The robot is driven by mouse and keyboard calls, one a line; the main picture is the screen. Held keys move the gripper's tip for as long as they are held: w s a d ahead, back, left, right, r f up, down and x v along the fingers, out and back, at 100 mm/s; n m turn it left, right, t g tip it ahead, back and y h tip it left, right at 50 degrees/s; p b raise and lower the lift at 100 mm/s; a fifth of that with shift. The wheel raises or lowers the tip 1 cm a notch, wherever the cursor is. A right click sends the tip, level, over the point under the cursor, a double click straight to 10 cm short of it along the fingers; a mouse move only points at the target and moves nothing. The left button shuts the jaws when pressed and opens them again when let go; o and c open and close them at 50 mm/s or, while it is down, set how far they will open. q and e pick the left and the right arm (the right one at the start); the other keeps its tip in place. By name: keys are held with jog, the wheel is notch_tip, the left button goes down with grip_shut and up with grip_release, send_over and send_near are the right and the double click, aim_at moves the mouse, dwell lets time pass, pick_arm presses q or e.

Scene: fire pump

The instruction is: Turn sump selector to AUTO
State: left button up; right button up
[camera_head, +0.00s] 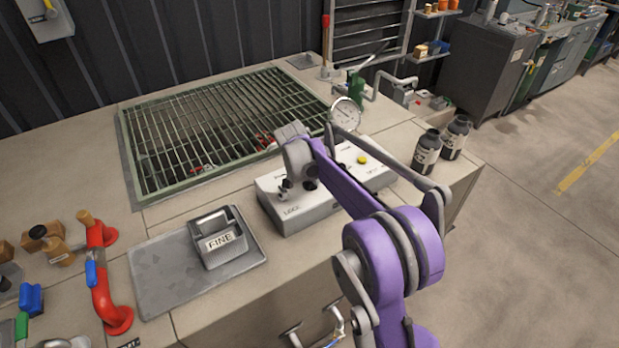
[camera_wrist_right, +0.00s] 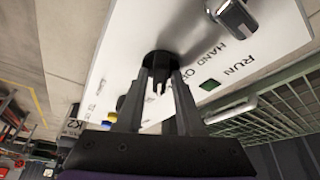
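The pale control box (camera_head: 300,213) sits on the bench in the head view, partly behind my right arm. In the right wrist view its white panel (camera_wrist_right: 120,55) carries a black selector knob (camera_wrist_right: 160,58) and the lettering HAND and RUN. My right gripper (camera_wrist_right: 161,76) points at this knob, with one finger on each side and space between them. Whether the fingertips touch the knob is unclear. The AUTO mark and the knob's pointer direction cannot be made out. My left gripper is not in view.
A silver-and-black switch (camera_wrist_right: 234,16) and green button (camera_wrist_right: 209,85) share the panel. A pressure gauge (camera_head: 345,112) stands behind the box, beside the floor grating (camera_head: 190,120). Two dark bottles (camera_head: 427,152) stand right; a FINE-labelled holder (camera_head: 220,243) and red handle (camera_head: 105,295) lie left.

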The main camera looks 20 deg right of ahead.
jog(key=shift+o, duration=0.8)
jog(key=v, duration=1.1)
jog(key=s+a+n+t+y, duration=0.1)
jog(key=s+a+n, duration=0.15)
jog(key=s, duration=0.65)
jog(key=s+a+n+y, duration=0.1)
jog(key=s+a+n, duration=0.15)
jog(key=s, duration=0.65)
jog(key=s+a+f+n+t+y, duration=0.1)
jog(key=s+a+f+n, duration=0.1)
jog(key=s+f+n, duration=0.3)
jog(key=s+f, duration=0.4)
jog(key=s, duration=0.6)
jog(key=shift+a+f+n+t+y, duration=0.2)
jog(key=shift+a+n+t+y, duration=0.05)
jog(key=shift+n+t+y, duration=0.05)
jog(key=shift+s, duration=0.1)
